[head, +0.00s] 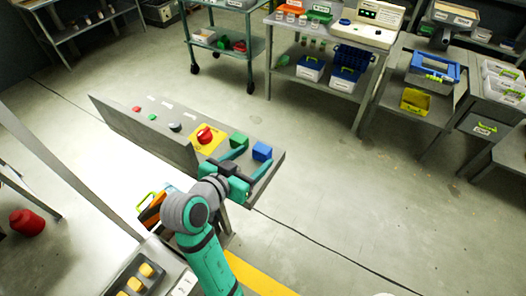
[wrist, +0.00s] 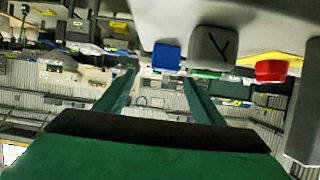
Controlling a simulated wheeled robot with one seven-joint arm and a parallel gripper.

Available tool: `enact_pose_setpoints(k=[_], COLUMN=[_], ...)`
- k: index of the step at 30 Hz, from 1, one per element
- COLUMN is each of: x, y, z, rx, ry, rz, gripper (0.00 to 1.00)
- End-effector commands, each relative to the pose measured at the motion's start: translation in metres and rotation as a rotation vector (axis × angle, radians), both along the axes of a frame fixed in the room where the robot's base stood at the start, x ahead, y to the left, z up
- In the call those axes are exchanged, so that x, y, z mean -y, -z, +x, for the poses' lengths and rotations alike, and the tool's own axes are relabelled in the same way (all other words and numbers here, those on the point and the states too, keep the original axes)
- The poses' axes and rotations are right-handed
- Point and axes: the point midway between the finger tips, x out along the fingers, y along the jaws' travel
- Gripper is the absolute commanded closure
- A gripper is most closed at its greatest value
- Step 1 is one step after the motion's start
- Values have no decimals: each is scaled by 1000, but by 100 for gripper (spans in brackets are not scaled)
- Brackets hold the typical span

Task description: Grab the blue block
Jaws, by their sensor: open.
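The blue block (head: 262,152) sits near the right end of the grey console (head: 113,109), to the right of a green block (head: 239,140). My gripper (head: 259,156) is open and empty, with its teal fingers reaching toward the blue block. In the wrist view the blue block (wrist: 166,56) shows just above the line between the fingertips (wrist: 159,77), nearer the right one. No contact with it is visible. How far the tips are from the block is hard to tell.
A red button (head: 205,135) on a yellow plate and a dark knob (head: 175,127) stand left of the green block. In the wrist view a grey block marked Y (wrist: 213,47) is right beside the blue one. Shelves and a cart (head: 228,45) stand farther back; floor between is clear.

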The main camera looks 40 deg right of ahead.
Motion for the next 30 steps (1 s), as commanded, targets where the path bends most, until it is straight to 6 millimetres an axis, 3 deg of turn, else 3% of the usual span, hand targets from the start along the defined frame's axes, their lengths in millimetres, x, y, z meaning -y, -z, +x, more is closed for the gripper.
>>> enact_pose_setpoints(k=[5, 15, 25, 30], x=[8, 44, 49, 49], y=[5, 25, 27, 27], z=[4, 21, 23, 23], rx=[-1, 0, 0, 0], ry=[0, 6, 4, 4], rz=[0, 0, 0, 0], gripper=[38, 38, 38, 78])
